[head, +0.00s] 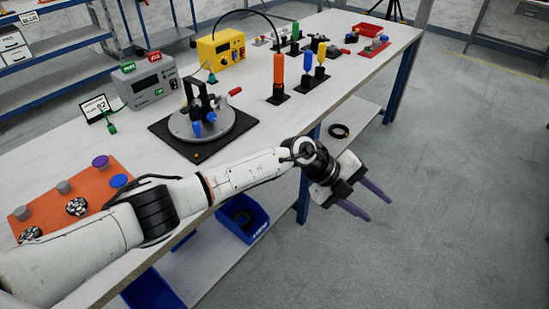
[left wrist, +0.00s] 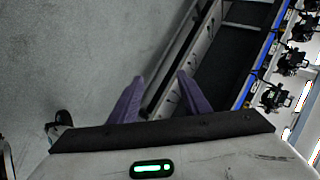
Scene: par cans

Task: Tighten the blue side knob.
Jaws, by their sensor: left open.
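In the head view, a dark fixture stands on a round grey plate (head: 214,122) over a black mat (head: 171,141) on the workbench. A blue knob (head: 197,129) sits low on the fixture's front side, with another blue part just right of it. A red-tipped lever (head: 235,92) sticks out to the right. My left gripper (head: 377,203) is open and empty, out past the bench's front edge, well right of the fixture. Its two purple fingers also show apart in the left wrist view (left wrist: 158,98), with only floor and shelving beyond. My right gripper is not in view.
An orange board (head: 85,205) with several knobs lies at the near left of the bench. A grey meter (head: 147,80) and a yellow box (head: 221,50) stand behind the fixture. Upright screwdrivers (head: 278,75) stand to its right. A blue bin (head: 243,218) sits on the lower shelf.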

